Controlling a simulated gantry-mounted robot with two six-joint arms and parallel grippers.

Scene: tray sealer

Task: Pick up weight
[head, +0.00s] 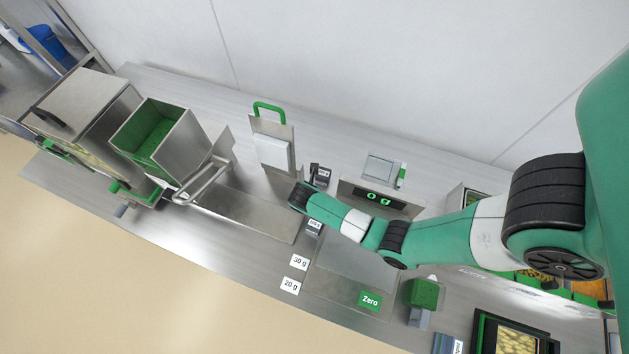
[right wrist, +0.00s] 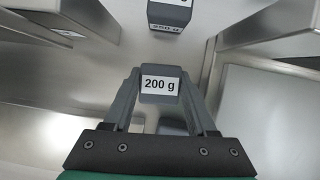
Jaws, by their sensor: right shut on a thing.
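A dark grey weight labelled 200 g (right wrist: 160,86) sits between the two fingers of my right gripper (right wrist: 160,94), which is shut on it. In the head view this weight (head: 315,225) shows just below the dark end of my right arm. A second dark weight (right wrist: 169,12) with a partly cut-off label, apparently 250 g, stands a little beyond it, apart from the fingers. It also shows in the head view (head: 322,176). I cannot tell whether the held weight is off the surface. My left gripper is in neither view.
A scale display (head: 378,199) reads 0 g. Labels for 30 g (head: 299,262) and 20 g (head: 291,286) and a green Zero label (head: 369,300) lie in front. A steel bin with a green inside (head: 185,150) stands left. A green-handled plate (head: 272,150) stands behind the weights.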

